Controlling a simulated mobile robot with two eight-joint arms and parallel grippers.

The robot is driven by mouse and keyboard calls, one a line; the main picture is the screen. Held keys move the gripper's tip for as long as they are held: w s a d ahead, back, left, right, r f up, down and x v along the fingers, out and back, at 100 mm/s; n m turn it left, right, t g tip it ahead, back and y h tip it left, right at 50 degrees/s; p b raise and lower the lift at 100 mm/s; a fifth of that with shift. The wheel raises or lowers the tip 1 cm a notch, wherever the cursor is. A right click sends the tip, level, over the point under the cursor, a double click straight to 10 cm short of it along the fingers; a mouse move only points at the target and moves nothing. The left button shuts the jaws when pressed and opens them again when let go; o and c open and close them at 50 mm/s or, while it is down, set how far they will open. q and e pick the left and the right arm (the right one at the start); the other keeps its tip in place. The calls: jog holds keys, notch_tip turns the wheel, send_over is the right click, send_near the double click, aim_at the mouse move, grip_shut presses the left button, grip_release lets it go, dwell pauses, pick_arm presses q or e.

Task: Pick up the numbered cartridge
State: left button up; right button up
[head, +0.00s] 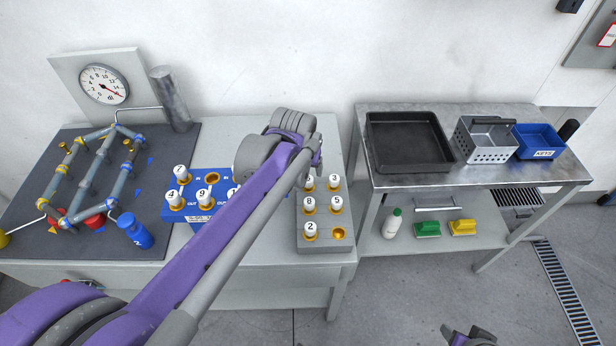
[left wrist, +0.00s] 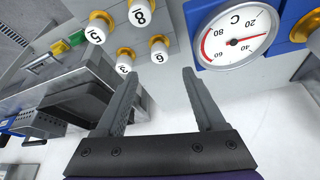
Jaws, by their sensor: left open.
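White numbered cartridges with gold bases stand in a grey rack (head: 325,246): 3 (head: 334,182), 8 (head: 309,205), 5 (head: 337,205) and 2 (head: 310,231). One more at the rack's back left is mostly hidden by my arm. The rack's front right socket (head: 339,233) is empty. My left gripper (head: 314,168) is at the rack's back end. In the left wrist view my left gripper (left wrist: 161,74) is open, with nothing between its fingers; cartridges 8 (left wrist: 139,14) and 5 (left wrist: 97,30) show beyond it. My right gripper (head: 468,335) is partly visible at the bottom edge.
A blue block (head: 205,215) with cartridges 7 (head: 181,174), 4 (head: 174,199) and 9 (head: 204,197) is partly behind my left arm. A round gauge (left wrist: 237,35) shows in the left wrist view. A steel table with a black tray (head: 408,164) stands right.

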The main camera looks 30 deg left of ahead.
aim_at(308, 179)
pick_arm(q)
jog(key=x, duration=0.9)
jog(key=shift+f+b, duration=0.3)
jog(key=shift+b, duration=0.1)
grip_shut()
